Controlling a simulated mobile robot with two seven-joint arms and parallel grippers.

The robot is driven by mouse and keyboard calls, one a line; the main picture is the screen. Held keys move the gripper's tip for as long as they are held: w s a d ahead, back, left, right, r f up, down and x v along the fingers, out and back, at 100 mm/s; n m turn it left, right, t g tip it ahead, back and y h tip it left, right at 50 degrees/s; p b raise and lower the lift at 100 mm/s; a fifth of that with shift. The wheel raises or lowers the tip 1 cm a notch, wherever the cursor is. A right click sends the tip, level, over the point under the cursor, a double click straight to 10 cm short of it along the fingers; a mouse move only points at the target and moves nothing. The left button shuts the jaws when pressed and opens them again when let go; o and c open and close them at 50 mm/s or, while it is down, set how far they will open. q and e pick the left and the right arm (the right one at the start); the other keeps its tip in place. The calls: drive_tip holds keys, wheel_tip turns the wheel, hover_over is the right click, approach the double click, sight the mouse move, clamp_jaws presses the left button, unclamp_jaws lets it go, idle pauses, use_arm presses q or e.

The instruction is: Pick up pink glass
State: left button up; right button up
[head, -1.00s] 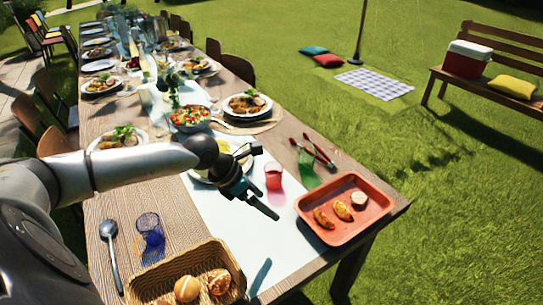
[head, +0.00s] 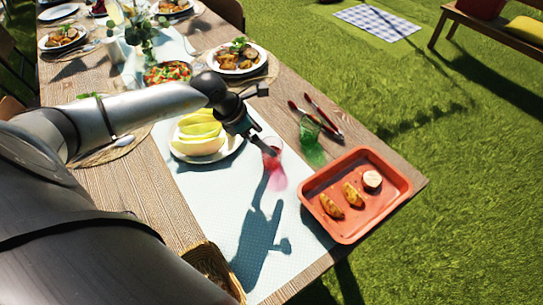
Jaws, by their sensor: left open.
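The pink glass (head: 273,163) stands upright on the white table runner, left of the red tray, and casts a pink shadow. My left gripper (head: 265,142) is open and right at the glass, with a dark finger crossing in front of its upper part. The other finger is hard to make out, so I cannot tell whether the glass sits between the fingers or whether they touch it. My right gripper is not in view.
A green glass (head: 309,129) and red tongs (head: 323,122) are just right of the pink glass. The red tray (head: 331,232) holds food. A plate of yellow melon slices (head: 201,138) lies left, a basket (head: 209,262) in front. The runner (head: 235,220) between is clear.

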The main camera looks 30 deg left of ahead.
sight(270, 145)
use_arm(q)
drive_tip(key=x, duration=0.3)
drive_tip(key=shift+b+x, duration=0.4)
drive_tip(key=shift+x, duration=0.4)
drive_tip(key=x, duration=0.1)
drive_tip(key=b+x, duration=0.1)
drive_tip(key=x, duration=0.1)
drive_tip(key=shift+s+f, duration=0.25)
drive_tip(key=shift+f, duration=0.2)
drive_tip(key=shift+w+d+f, duration=0.2)
drive_tip(key=shift+w+f, duration=0.05)
drive_tip(key=shift+f, duration=0.2)
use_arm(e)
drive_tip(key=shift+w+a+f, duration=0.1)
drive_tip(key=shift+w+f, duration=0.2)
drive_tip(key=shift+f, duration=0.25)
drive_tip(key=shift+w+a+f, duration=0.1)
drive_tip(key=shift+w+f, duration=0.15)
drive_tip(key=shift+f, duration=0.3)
use_arm(q)
drive_tip(key=shift+c, duration=0.2)
